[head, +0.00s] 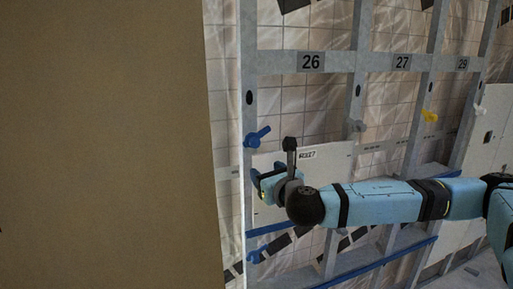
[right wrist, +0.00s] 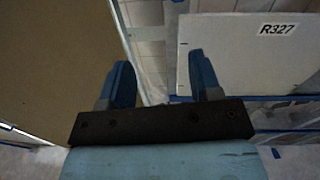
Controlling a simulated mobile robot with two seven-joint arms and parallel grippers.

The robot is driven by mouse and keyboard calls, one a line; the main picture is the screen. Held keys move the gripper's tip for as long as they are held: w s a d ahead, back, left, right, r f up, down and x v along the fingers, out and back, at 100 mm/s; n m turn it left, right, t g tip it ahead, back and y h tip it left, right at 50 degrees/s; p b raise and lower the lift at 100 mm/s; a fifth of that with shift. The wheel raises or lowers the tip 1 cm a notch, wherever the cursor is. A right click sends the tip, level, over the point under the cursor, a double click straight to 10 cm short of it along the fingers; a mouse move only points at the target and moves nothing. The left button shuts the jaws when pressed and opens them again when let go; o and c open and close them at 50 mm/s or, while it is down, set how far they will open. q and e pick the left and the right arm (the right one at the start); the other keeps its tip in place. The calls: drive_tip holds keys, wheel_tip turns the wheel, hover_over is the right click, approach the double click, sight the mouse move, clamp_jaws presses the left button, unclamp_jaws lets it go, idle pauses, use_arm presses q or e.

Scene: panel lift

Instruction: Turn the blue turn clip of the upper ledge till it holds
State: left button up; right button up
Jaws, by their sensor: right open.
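A blue turn clip (head: 257,137) sits on the left metal upright, below and left of the number 26 plate; its lever points up to the right. My right gripper (head: 262,185) is below this clip, in front of the upright and a white panel marked R327 (head: 335,160). In the right wrist view its two blue fingers (right wrist: 162,82) stand apart with nothing between them. The clip does not show clearly in that view. A blue ledge (head: 272,228) runs below the gripper, partly hidden by my arm. My left gripper is not in view.
A large brown board (head: 105,145) fills the left of the head view, close to the upright. Grey, yellow (head: 430,116) and white clips sit on other uprights. A lower blue ledge (head: 385,262) and another blue clip (head: 255,257) are below.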

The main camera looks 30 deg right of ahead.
sight(256, 145)
drive_tip(key=shift+n+h, duration=0.3)
drive_tip(key=shift+h, duration=0.4)
drive_tip(key=p+x, duration=0.1)
drive_tip(key=x, duration=0.3)
drive_tip(key=d+r+p+x, duration=0.1)
drive_tip(key=x, duration=0.3)
drive_tip(key=r+p+x, duration=0.1)
drive_tip(key=x, duration=0.3)
drive_tip(key=shift+w+d+r, duration=0.2)
drive_tip(key=shift+d+r, duration=0.05)
drive_tip(key=shift+d, duration=0.25)
drive_tip(key=shift+w+d+f+p, duration=0.1)
drive_tip(key=shift+w+d+p, duration=0.05)
drive_tip(key=shift+w+p, duration=0.3)
drive_tip(key=shift+c, duration=1.2)
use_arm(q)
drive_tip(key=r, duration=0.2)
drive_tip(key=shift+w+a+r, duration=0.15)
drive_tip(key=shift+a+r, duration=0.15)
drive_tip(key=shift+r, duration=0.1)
use_arm(e)
drive_tip(key=c, duration=0.7)
